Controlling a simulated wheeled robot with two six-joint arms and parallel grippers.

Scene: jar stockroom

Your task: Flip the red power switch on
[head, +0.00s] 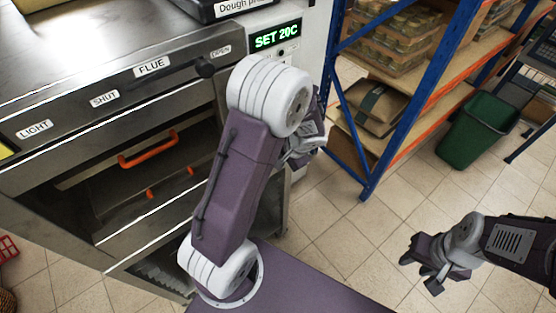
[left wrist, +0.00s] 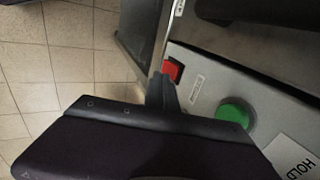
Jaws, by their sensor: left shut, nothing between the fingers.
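The red power switch (left wrist: 172,70) shows in the left wrist view, set in a light grey panel. My left gripper (left wrist: 162,92) is shut and empty, with its dark fingertips just below the switch in that picture. I cannot tell whether they touch it. In the head view my left arm hides the switch, and my left gripper (head: 306,140) shows only in part beside the oven's control column. My right gripper (head: 421,272) is empty and looks open, over the tiled floor at the right.
A round green button (left wrist: 233,113) and a HOLD label (left wrist: 293,160) are on the same panel. The steel oven (head: 125,95) with an orange handle (head: 148,150) stands left. A blue-framed rack (head: 400,130) and a green bin (head: 478,130) stand right. Floor between is clear.

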